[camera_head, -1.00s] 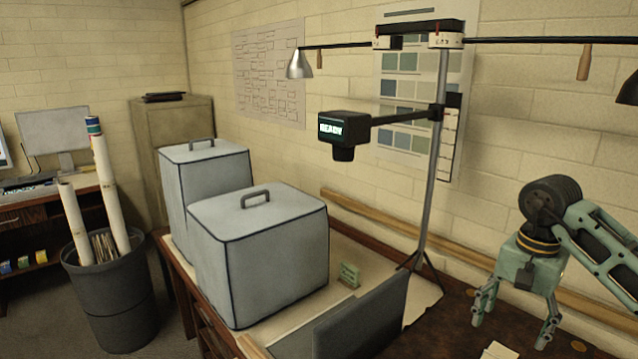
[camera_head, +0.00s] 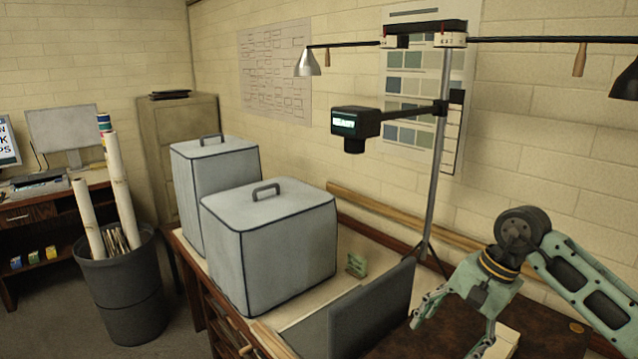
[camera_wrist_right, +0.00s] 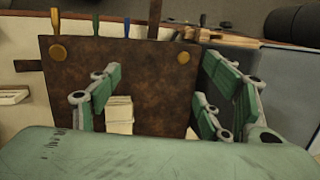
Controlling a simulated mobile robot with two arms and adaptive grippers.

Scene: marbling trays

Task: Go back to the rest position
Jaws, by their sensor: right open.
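My right gripper (camera_head: 446,338) is at the lower right of the head view, above the dark brown board (camera_head: 440,318) on the table. Its green fingers are spread apart and empty. In the right wrist view the open fingers (camera_wrist_right: 155,100) frame the mottled brown board (camera_wrist_right: 150,65). A small pale stack (camera_wrist_right: 118,115) shows beyond the left finger, and I see no contact with it. My left gripper is out of view.
Two grey covered boxes (camera_head: 270,250) stand on the table left of a dark grey panel (camera_head: 372,310). A stand (camera_head: 437,150) holds a box reading READY (camera_head: 355,123). A bin (camera_head: 122,290) with rolls stands on the floor at left.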

